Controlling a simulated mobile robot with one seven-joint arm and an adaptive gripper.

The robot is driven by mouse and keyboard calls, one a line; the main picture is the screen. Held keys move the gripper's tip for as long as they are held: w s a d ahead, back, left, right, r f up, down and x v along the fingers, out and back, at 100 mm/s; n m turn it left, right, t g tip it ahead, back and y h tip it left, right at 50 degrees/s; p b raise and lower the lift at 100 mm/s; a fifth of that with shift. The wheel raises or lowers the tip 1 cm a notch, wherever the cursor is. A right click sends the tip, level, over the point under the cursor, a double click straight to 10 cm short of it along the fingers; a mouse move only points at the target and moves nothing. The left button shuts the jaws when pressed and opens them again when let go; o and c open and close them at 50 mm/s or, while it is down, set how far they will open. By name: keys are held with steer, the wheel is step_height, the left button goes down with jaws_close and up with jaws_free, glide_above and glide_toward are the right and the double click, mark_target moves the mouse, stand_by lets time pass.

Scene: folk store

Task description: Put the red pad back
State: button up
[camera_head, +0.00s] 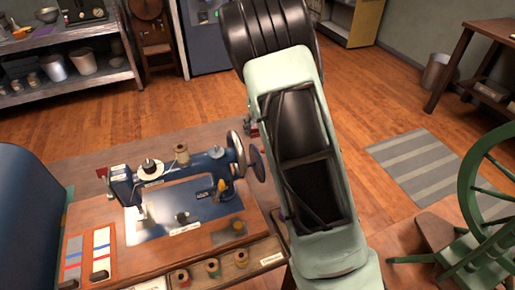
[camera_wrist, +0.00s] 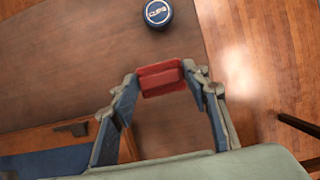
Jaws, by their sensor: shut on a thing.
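The red pad (camera_wrist: 161,78) is a small block with a raised middle, in the centre of the wrist view. My gripper (camera_wrist: 160,82) is shut on it, with one fingertip at each end. The pad is over the brown table top (camera_wrist: 95,50); I cannot tell its height above it. In the head view my arm hides most of the gripper; a bit of red shows at the arm's left edge. The blue sewing machine (camera_head: 185,180) stands on its wooden base left of my arm.
A dark round tin marked "CLIPS" (camera_wrist: 157,14) stands beyond the pad. A board with coloured strips (camera_head: 88,255) lies left of the machine, and a tray with thread spools (camera_head: 240,258) in front. A green chair (camera_head: 475,210) is at right. The table's edge is near the pad.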

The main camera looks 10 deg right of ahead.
step_height(320, 180, down, 8)
steer(key=shift+b, duration=0.75)
steer(key=shift+r, duration=0.1)
steer(key=o, duration=1)
steer(key=shift+r, duration=0.15)
steer(key=p+v, duration=0.2)
steer(key=v, duration=0.9)
steer(key=shift+s+d+r, duration=0.1)
steer(key=shift+r, duration=0.25)
